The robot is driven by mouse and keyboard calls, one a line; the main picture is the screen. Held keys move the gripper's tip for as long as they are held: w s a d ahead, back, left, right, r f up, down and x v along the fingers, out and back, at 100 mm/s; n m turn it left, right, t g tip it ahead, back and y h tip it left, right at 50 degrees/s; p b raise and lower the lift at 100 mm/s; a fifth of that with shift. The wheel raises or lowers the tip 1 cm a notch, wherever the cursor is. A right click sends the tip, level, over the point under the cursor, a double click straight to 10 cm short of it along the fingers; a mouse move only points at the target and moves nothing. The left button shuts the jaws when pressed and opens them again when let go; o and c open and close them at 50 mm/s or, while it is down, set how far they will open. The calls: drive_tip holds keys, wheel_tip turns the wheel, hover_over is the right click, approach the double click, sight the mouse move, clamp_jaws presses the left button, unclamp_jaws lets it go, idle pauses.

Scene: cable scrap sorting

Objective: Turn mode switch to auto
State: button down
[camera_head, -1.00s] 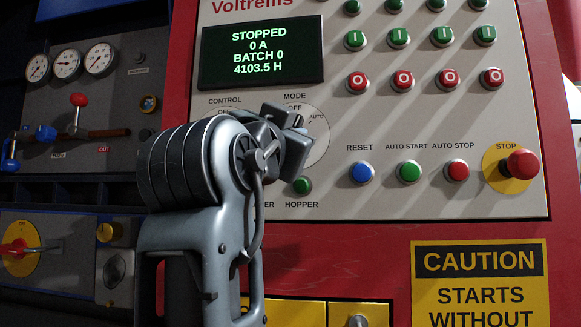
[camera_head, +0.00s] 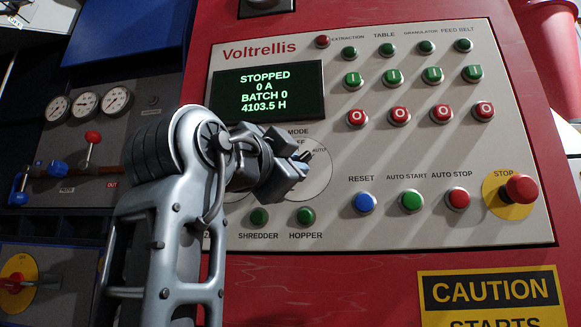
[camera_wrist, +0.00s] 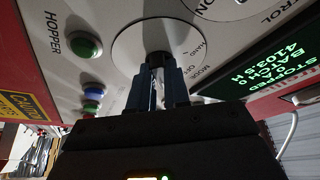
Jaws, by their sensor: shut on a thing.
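The mode switch is a round pale dial plate (camera_head: 322,182) labelled MODE, with OFF and AUTO marks, left of the reset button on the control panel. Its dark knob (camera_wrist: 157,59) shows in the wrist view in front of the plate, near the HAND and OFF marks. My gripper (camera_head: 302,160) is at the dial from the left, covering much of it. In the wrist view my gripper's fingers (camera_wrist: 157,76) are closed on both sides of the knob. The knob's exact pointing direction is hard to tell. The display (camera_head: 268,92) reads STOPPED.
Blue reset (camera_head: 364,203), green auto start (camera_head: 411,201) and red auto stop (camera_head: 457,198) buttons sit to the right. A red stop mushroom button (camera_head: 521,188) protrudes farther right. Green shredder (camera_head: 259,216) and hopper (camera_head: 306,216) buttons lie below. Gauges (camera_head: 116,101) stand at left.

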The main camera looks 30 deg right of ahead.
drive_tip(key=c, duration=1.1)
unclamp_jaws()
drive_tip(key=v, duration=0.7)
drive_tip(key=shift+s+a, duration=0.25)
drive_tip(key=shift+a, duration=0.05)
drive_tip(key=shift+f, duration=0.1)
